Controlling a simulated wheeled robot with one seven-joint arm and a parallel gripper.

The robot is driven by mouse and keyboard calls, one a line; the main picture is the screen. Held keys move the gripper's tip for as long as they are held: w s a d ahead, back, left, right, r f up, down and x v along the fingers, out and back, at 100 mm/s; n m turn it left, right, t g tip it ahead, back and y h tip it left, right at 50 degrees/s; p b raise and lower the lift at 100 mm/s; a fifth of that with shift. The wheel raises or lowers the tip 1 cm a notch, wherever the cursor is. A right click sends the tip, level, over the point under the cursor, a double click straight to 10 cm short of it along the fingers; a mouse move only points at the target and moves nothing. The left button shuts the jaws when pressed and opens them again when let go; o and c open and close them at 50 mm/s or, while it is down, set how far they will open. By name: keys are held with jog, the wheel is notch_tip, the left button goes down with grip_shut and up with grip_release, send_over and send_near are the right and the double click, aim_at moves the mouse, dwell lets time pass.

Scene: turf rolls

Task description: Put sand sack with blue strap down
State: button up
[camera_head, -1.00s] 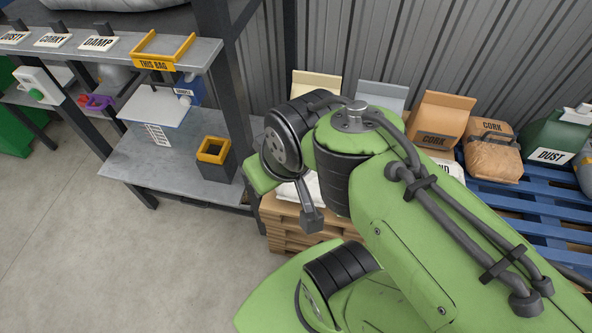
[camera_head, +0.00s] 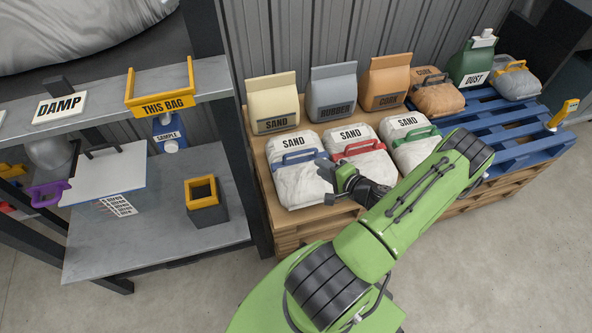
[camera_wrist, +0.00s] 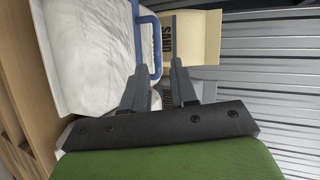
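The white sand sack with blue strap (camera_head: 300,190) rests on the wooden pallet stack (camera_head: 285,228), at the left end of the front row. Its label reads SAND. In the wrist view the sack (camera_wrist: 85,35) fills the upper left, and its blue strap (camera_wrist: 157,40) stands out from it. My gripper (camera_head: 330,182) is at the sack's right side. In the wrist view my gripper (camera_wrist: 158,64) has its fingers apart, with the strap's edge showing in the gap between them. I see no finger pressed against the strap.
Sand sacks with red strap (camera_head: 360,168) and green strap (camera_head: 409,155) stand close to the right. Behind are paper bags of sand (camera_head: 273,98), rubber (camera_head: 333,88) and cork (camera_head: 386,77). A shelf with a yellow THIS BAG bracket (camera_head: 160,105) stands left.

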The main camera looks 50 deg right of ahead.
aim_at(302, 151)
jog(key=shift+s+d+f+m+h, duration=0.25)
jog(key=shift+s+f+m+h, duration=0.15)
jog(key=shift+m+h, duration=0.15)
jog(key=b+x, duration=0.4)
jog(key=x, duration=1.1)
jog(key=shift+w+d+f+b, duration=0.1)
jog(key=shift+d+f+b, duration=0.1)
jog(key=shift+b, duration=0.2)
jog(key=shift+w, duration=0.25)
grip_shut()
jog(key=shift+s, duration=0.1)
jog(key=shift+d+r, duration=0.1)
jog(key=shift+r, duration=0.2)
